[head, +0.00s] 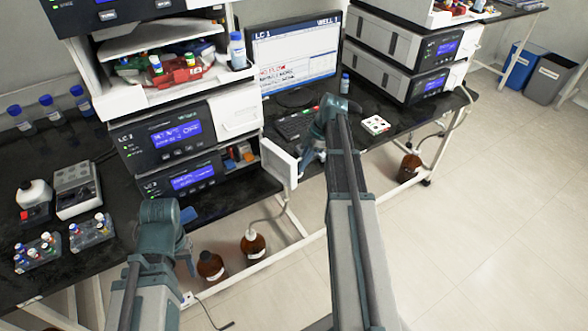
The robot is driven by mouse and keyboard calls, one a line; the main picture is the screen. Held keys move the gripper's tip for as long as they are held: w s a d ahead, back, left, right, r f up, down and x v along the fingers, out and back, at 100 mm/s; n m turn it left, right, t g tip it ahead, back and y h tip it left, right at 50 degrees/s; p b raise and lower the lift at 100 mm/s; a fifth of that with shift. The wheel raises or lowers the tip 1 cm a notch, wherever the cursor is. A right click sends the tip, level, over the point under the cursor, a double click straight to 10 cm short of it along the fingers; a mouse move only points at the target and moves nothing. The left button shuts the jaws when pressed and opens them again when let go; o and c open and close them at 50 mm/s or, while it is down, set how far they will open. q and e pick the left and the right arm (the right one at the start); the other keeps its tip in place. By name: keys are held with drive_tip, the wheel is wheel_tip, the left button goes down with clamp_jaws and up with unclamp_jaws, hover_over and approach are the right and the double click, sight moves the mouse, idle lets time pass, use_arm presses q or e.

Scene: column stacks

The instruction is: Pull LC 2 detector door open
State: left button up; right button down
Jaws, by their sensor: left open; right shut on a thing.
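The LC 2 stack (165,135) stands on the black bench at left. The white door (280,164) at the right of its lower module stands swung out from the front. An open compartment (238,155) with small coloured parts shows beside it. My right gripper (306,160) is shut on the outer edge of the door, its fingertips partly hidden by my arm. My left gripper (188,244) is open and empty, low in front of the bench and apart from the stack. The white front panel (237,111) of the module above is closed.
A monitor (293,55) and keyboard (300,124) stand right of the stack. Vial racks (90,232) sit on the left bench. Brown bottles (253,243) stand on the floor below. A second instrument stack (385,45) is at the back right.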

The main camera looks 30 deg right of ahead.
drive_tip(key=w+d, duration=0.4)
drive_tip(key=shift+w+d, duration=0.25)
drive_tip(key=shift+d, duration=0.1)
idle(0.5)
drive_tip(key=c, duration=0.9)
unclamp_jaws()
drive_tip(key=shift+a, duration=0.1)
drive_tip(key=shift+c, duration=0.2)
drive_tip(key=p+v, duration=1.2)
drive_tip(key=v, duration=0.2)
drive_tip(key=shift+p, duration=0.4)
